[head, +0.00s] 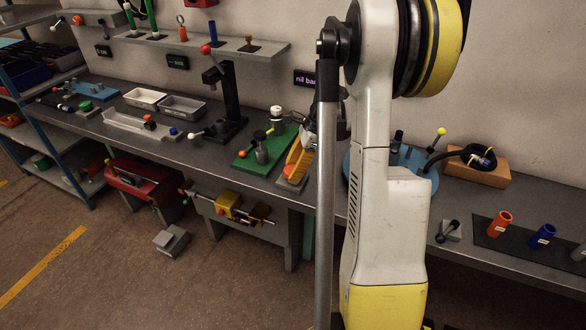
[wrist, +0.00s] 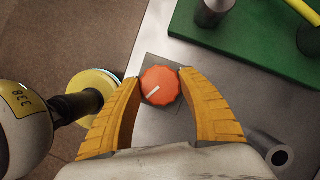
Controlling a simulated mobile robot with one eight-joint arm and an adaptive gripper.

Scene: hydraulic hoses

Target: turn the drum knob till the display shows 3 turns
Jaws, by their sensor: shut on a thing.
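The drum knob is a round orange-red knob (wrist: 160,86) with a ribbed rim and a white pointer line, on a small grey plate. In the wrist view the line slants toward lower left. My gripper (wrist: 159,78) has yellow ribbed fingers, shut on the knob from both sides. In the head view, the knob (head: 289,169) shows as a small red spot below my yellow finger (head: 300,152). A dark display (head: 305,78) on the wall reads "nil bar", its right edge cut off by my arm. I see no display with a turn count that I can read.
A green board (wrist: 250,35) with grey cylinders lies beside the knob. A short grey tube (wrist: 271,147) stands near my right finger. In the head view, my arm hides part of a blue round base (head: 410,170) with a black hose.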

